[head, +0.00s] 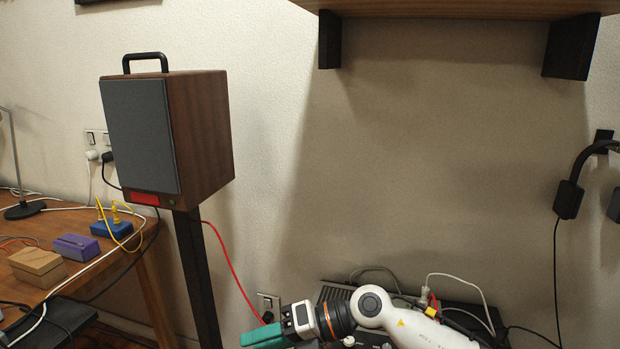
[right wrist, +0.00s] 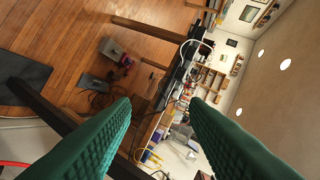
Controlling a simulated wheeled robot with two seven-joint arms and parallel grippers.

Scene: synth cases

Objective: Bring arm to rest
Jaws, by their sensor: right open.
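My right arm comes into the head view from the lower right, a white and black link reaching left. Its green-fingered gripper (head: 270,338) is at the bottom edge of the head view, to the right of the speaker stand, and is partly cut off. In the right wrist view the two green fingers of the right gripper (right wrist: 160,112) are wide apart with nothing between them. The room beyond appears turned on its side there. My left gripper is not in view.
A wooden speaker (head: 203,130) stands on a dark post (head: 195,270), with a red cable beside it. A desk (head: 70,220) at left holds a wooden box (head: 37,264), a purple block (head: 76,246) and a blue block (head: 112,228). A shelf (head: 450,8) overhangs upper right.

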